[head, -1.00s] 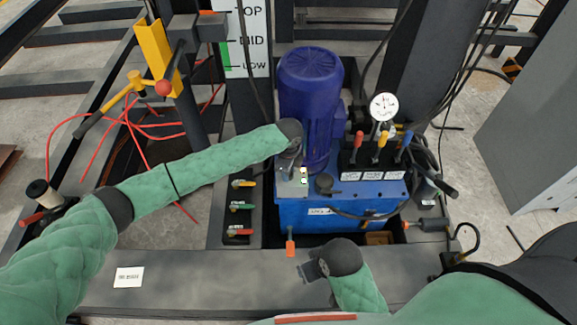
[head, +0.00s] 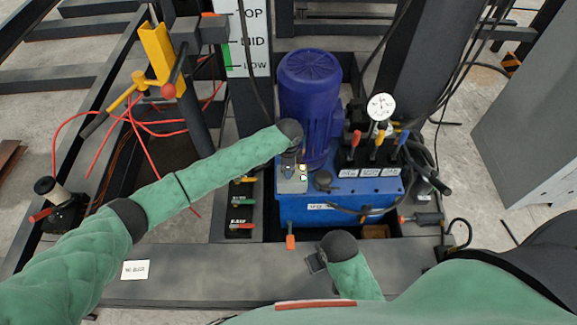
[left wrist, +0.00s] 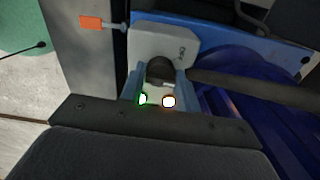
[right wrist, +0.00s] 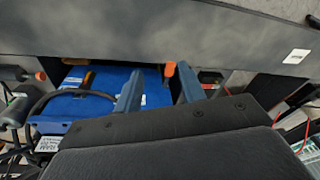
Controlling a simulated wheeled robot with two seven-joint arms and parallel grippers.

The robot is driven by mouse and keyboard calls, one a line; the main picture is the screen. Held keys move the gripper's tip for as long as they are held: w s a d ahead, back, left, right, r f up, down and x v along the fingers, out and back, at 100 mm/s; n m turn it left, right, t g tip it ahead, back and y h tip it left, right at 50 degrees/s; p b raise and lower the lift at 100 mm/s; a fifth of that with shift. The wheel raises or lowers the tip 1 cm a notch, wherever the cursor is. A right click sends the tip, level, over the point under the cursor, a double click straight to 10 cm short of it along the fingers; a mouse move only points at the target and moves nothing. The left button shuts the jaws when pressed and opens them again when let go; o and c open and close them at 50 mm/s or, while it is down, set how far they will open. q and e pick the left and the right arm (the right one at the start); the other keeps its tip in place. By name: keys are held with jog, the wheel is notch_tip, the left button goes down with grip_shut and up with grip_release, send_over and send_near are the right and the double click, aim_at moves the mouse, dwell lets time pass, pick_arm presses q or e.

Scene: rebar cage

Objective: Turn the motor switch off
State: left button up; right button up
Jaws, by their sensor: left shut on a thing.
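The motor switch is a dark round knob (left wrist: 160,69) on a pale switch box (left wrist: 165,42) in the left wrist view. The fingers of my left gripper (left wrist: 159,84) stand on both sides of the knob and are shut on it. A green-rimmed lamp (left wrist: 142,99) and an orange-rimmed lamp (left wrist: 168,101) glow beside it. In the head view the box (head: 292,185) sits on the blue power unit (head: 325,212) by the purple motor (head: 309,85), and my left gripper (head: 291,158) partly hides it. My right gripper (right wrist: 158,85) is open and empty in the right wrist view.
Red, yellow and blue levers (head: 378,140) and a pressure gauge (head: 381,107) stand right of the motor. An orange-handled valve (head: 291,241) projects from the unit's front. Small coloured valves (head: 242,204) lie to the left. The dark front beam (head: 210,268) is mostly clear.

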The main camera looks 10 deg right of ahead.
pick_arm(q)
jog(key=n+p, duration=0.2)
jog(key=shift+r+n+p, duration=0.2)
jog(key=shift+n+p, duration=0.15)
jog(key=shift+n, duration=0.05)
jog(key=n+p, duration=0.4)
jog(key=shift+f+n, duration=0.1)
jog(key=shift+n, duration=0.3)
pick_arm(e)
jog(key=shift+h, duration=0.3)
jog(key=s+d+f, duration=0.1)
jog(key=f, duration=0.7)
jog(key=s+d+f, duration=0.1)
jog(key=f, duration=0.8)
jog(key=s+d+f, duration=0.1)
jog(key=f, duration=0.7)
jog(key=shift+f, duration=0.3)
pick_arm(q)
jog(key=shift+n+p, duration=0.4)
jog(key=shift+n, duration=0.1)
pick_arm(e)
jog(key=shift+s+d+f, duration=0.1)
jog(key=shift+s+f, duration=0.05)
jog(key=shift+f, duration=0.4)
jog(key=shift+s+d+f, duration=0.1)
jog(key=shift+s+f, duration=0.05)
jog(key=shift+f, duration=0.4)
pick_arm(q)
jog(key=o, duration=1)
jog(key=shift+f, duration=0.1)
